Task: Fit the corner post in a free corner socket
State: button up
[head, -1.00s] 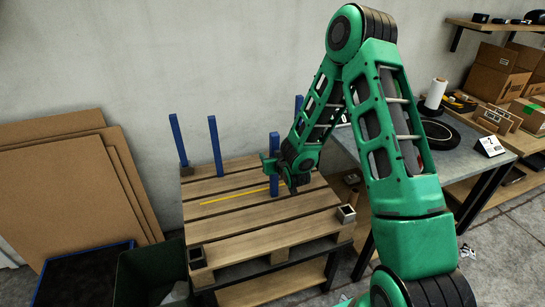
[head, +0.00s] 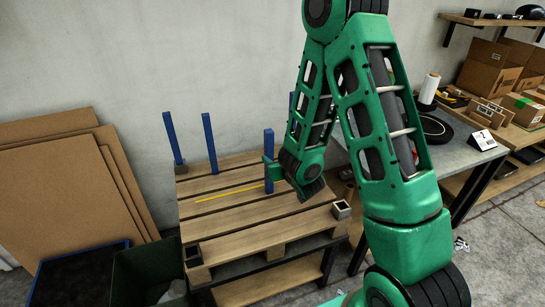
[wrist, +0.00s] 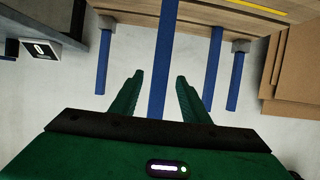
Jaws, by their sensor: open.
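A blue post (head: 269,165) stands upright on the wooden pallet (head: 235,213), right of the middle. My gripper (head: 271,172) is at this post. In the wrist view, my open fingers (wrist: 157,78) lie on either side of a blue post (wrist: 163,45); contact is not clear. Two empty grey sockets show: one at the front left corner (head: 193,256), one at the front right corner (head: 341,210). A blue post (head: 173,138) stands in the back left socket. Another post (head: 209,143) stands along the back edge. The back right post (head: 292,100) is mostly hidden behind my arm.
A yellow line (head: 228,194) lies across the pallet. Cardboard sheets (head: 55,200) lean on the wall at left. A dark green bin (head: 145,272) stands near the front left corner. A grey workbench (head: 455,160) stands close on the right. The front half of the pallet is clear.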

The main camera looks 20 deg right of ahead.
jog(key=shift+v, duration=0.75)
